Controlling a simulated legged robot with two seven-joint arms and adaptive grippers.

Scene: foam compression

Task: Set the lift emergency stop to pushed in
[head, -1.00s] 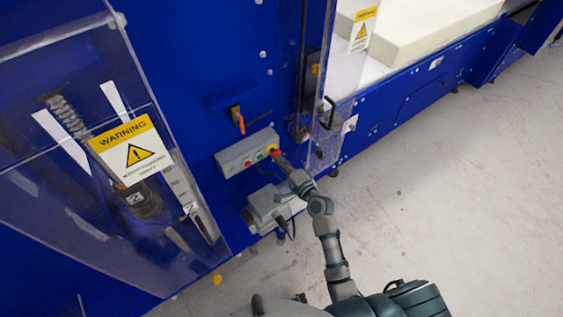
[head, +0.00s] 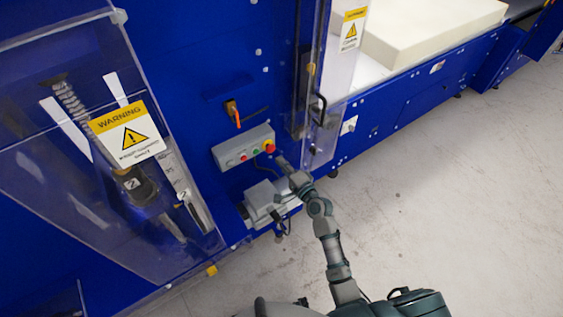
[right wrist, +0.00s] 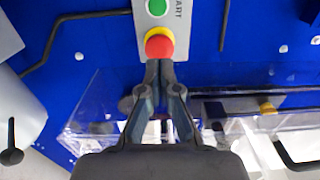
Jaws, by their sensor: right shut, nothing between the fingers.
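The lift emergency stop is a red mushroom button on a yellow base (head: 269,147) at the right end of a grey control box (head: 240,150) on the blue machine. It also shows in the right wrist view (right wrist: 159,43), below a green button (right wrist: 157,8) marked START. My right gripper (head: 281,161) is shut and empty, just below and right of the stop. In the right wrist view its closed fingertips (right wrist: 160,64) overlap the stop's lower edge; contact cannot be told. How deep the button sits cannot be told. My left gripper is not in view.
A grey box with a cable (head: 263,199) sits below the control box. An orange-handled switch (head: 233,112) is above it. A clear guard with a black handle (head: 318,108) stands close on the right. Open grey floor (head: 430,210) lies to the right.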

